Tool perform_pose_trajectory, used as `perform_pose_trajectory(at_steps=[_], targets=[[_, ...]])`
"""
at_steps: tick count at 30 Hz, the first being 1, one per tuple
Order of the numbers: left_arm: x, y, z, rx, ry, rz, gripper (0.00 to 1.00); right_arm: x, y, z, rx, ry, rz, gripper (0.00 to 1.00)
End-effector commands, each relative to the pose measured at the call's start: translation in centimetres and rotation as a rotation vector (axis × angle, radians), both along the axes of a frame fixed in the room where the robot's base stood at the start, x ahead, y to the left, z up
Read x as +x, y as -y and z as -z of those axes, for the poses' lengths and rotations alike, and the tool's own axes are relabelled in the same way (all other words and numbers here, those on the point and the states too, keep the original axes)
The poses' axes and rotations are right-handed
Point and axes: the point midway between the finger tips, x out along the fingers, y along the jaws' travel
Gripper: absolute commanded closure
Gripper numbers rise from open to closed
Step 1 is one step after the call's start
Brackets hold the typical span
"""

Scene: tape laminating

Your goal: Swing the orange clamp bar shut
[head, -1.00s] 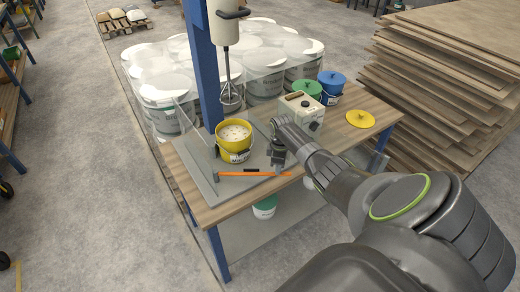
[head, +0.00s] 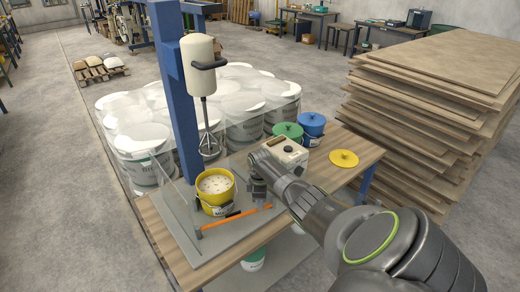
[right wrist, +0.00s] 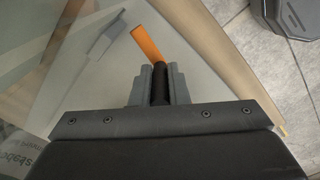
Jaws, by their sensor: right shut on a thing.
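The orange clamp bar (head: 250,211) lies low across the front of the grey board, slanting up to the right in the head view. Its left end meets a small grey post (head: 198,233), and a black piece sits near its middle. A yellow bucket (head: 215,192) with pale contents stands just behind it. My right gripper (head: 258,190) is at the bar's right end. In the right wrist view its fingers close around a black handle (right wrist: 159,82), with the orange bar (right wrist: 148,42) running out beyond it. My left gripper is not in view.
A mixer with a whisk (head: 209,145) hangs from the blue column (head: 178,90) behind the bucket. A control box (head: 287,153), green and blue buckets and a yellow lid (head: 344,158) stand at the right. A clear panel edges the board's left side.

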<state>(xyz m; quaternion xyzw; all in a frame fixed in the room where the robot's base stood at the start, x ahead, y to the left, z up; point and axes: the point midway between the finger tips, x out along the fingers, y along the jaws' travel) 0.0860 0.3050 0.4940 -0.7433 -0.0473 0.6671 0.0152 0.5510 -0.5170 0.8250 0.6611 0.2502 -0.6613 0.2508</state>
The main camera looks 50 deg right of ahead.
Motion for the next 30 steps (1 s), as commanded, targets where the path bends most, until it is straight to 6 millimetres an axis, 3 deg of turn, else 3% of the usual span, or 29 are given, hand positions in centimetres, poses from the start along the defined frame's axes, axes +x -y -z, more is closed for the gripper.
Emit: perform_pose_trajectory(at_steps=[3,4,9,20,30], targets=[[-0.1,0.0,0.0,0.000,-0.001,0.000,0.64,0.0,-0.1,0.1,0.001,0.001,0.000,1.00],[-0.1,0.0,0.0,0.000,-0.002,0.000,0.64,0.0,-0.1,0.1,0.002,0.001,0.000,0.84],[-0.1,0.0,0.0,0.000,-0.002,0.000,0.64,0.0,-0.1,0.1,0.001,0.000,0.000,0.64],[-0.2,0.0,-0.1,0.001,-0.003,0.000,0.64,0.0,0.0,-0.4,0.001,0.001,0.000,0.64],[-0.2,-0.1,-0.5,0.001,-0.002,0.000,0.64,0.1,0.0,-5.3,-0.002,0.004,-0.002,0.64]])
